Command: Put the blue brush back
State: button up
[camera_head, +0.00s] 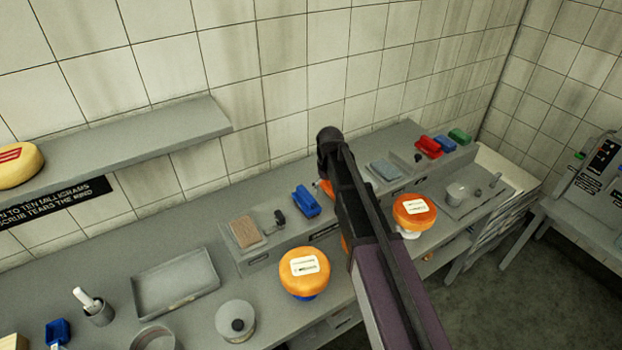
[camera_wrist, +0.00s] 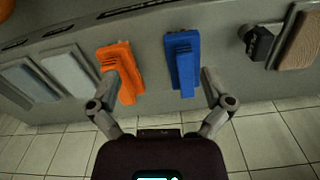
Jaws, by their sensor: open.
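A blue brush (camera_head: 306,201) lies on the raised ledge at the back of the counter, right of a small black holder. In the wrist view the blue brush (camera_wrist: 183,62) lies beside an orange brush (camera_wrist: 121,70). My gripper (camera_wrist: 158,80) is open and empty, fingers spread. The blue brush is nearer its right finger, and the left finger overlaps the orange brush in the picture. I cannot tell how far the fingers are from either. In the head view my arm hides the gripper and most of the orange brush.
Red (camera_head: 428,148), blue and green brush-like items lie on the right ledge. A brown sponge (camera_head: 245,232) is left of the blue brush. A grey tray (camera_head: 175,284) and a blue item (camera_head: 57,331) are at left.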

jog(key=s+d+m, duration=0.5)
jog(key=s+d, duration=1.1)
jog(key=s, duration=0.4)
jog(key=shift+s, duration=0.25)
